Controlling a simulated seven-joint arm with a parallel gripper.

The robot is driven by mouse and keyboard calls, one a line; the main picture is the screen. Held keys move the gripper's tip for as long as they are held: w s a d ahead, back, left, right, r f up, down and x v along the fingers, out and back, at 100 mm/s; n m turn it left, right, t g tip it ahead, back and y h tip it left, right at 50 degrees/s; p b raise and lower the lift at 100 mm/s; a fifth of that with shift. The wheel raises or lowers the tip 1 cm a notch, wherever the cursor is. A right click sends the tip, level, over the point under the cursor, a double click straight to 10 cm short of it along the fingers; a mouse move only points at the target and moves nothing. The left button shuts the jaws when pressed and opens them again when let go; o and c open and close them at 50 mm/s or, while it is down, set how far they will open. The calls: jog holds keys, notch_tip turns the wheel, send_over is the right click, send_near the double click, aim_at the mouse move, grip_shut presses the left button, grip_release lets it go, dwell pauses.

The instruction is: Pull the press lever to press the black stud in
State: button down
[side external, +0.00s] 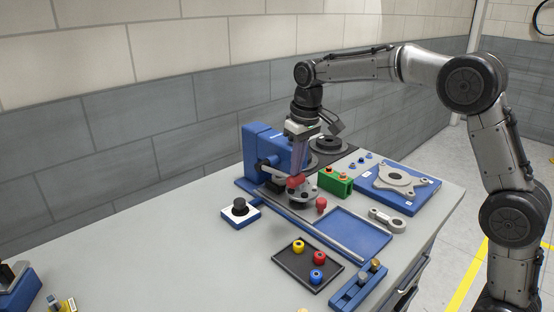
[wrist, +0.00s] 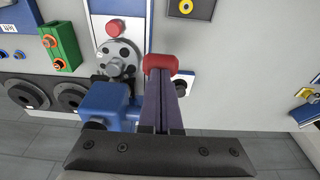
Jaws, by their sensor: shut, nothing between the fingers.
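The blue press (side external: 262,148) stands near the back of the bench and shows in the wrist view (wrist: 108,103). A grey round flange with holes (side external: 303,193) sits in front of it, also in the wrist view (wrist: 116,64). My gripper (side external: 296,177) points down beside the press, its fingers shut and empty. A red knob-like piece (wrist: 160,62) lies right at the fingertips in the wrist view (side external: 294,182); I cannot tell whether it is the lever's end or touches the fingers. I cannot make out the black stud for certain.
A second red knob (side external: 321,204) stands beside the flange. A black button on a white-topped block (side external: 240,208) is left. A green block (side external: 335,182), blue fixture (side external: 398,187), blue tray (side external: 346,234) and black tray with coloured rings (side external: 307,266) crowd the right.

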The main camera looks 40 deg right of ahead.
aim_at(297, 177)
jog(key=shift+w+f, duration=0.15)
jog(key=shift+f, duration=0.9)
jog(key=shift+s+f, duration=0.25)
jog(key=shift+f, duration=0.4)
jog(key=shift+f, duration=0.1)
dwell(0.4)
jog(key=shift+w+f, duration=0.15)
jog(key=shift+f, duration=0.5)
